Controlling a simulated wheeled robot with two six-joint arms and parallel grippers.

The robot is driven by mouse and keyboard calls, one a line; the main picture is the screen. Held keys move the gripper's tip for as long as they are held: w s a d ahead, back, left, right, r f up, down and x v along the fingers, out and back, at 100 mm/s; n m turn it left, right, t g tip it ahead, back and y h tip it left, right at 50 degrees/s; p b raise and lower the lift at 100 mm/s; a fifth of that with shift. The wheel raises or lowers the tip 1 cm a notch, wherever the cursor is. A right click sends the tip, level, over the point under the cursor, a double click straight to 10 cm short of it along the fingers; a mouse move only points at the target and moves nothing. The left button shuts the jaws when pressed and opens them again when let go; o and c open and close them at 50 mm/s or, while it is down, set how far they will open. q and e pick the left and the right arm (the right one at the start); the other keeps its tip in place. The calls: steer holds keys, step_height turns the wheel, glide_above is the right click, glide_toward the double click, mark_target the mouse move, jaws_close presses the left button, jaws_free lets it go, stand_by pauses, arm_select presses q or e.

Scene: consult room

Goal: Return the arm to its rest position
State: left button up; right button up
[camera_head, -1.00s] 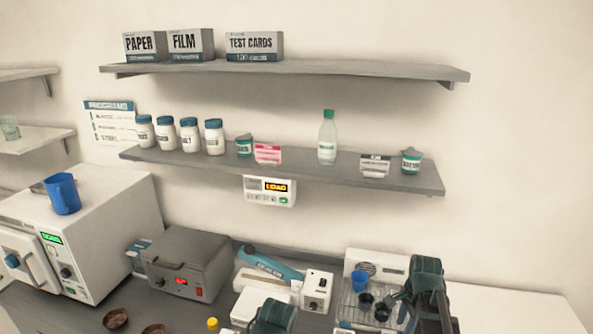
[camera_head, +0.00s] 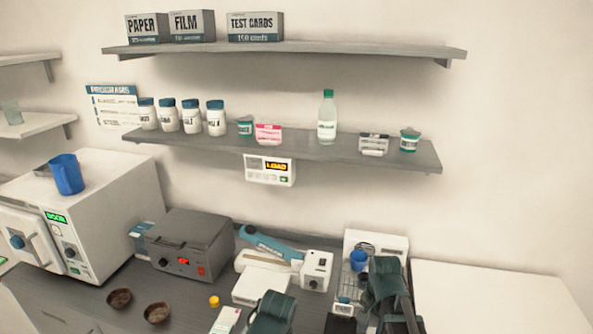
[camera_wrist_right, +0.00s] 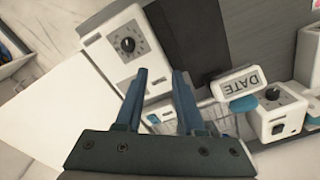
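My right gripper (camera_wrist_right: 160,78) shows in the right wrist view with its two blue fingers apart and nothing between them. It points toward the counter equipment, with a white device with a black dial (camera_wrist_right: 128,42) and a DATE block (camera_wrist_right: 238,82) beyond it. In the head view my right arm shows as dark green parts at the lower right, in front of a white machine (camera_head: 383,240); its fingertips cannot be made out there. My left arm shows at the bottom centre, but its fingertips are not clear.
A blue cup (camera_head: 359,261) stands by the white machine, close to my right arm. A sealer with a teal arm (camera_head: 270,245), a grey heater box (camera_head: 188,245) and two brown bowls (camera_head: 157,312) occupy the counter. The white surface (camera_head: 490,300) at the right is clear.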

steer(key=s+a+f+n+b, duration=0.2)
steer(key=s+a+f+n, duration=0.1)
steer(key=s+a+n, duration=0.2)
steer(key=s+a+f+n+h+b, duration=0.1)
steer(key=s+a+f+n+b, duration=0.2)
steer(key=s+a+n, duration=0.3)
steer(key=a+n, duration=0.2)
steer(key=a, duration=0.1)
steer(key=shift+s+a, duration=0.2)
stand_by(1.8)
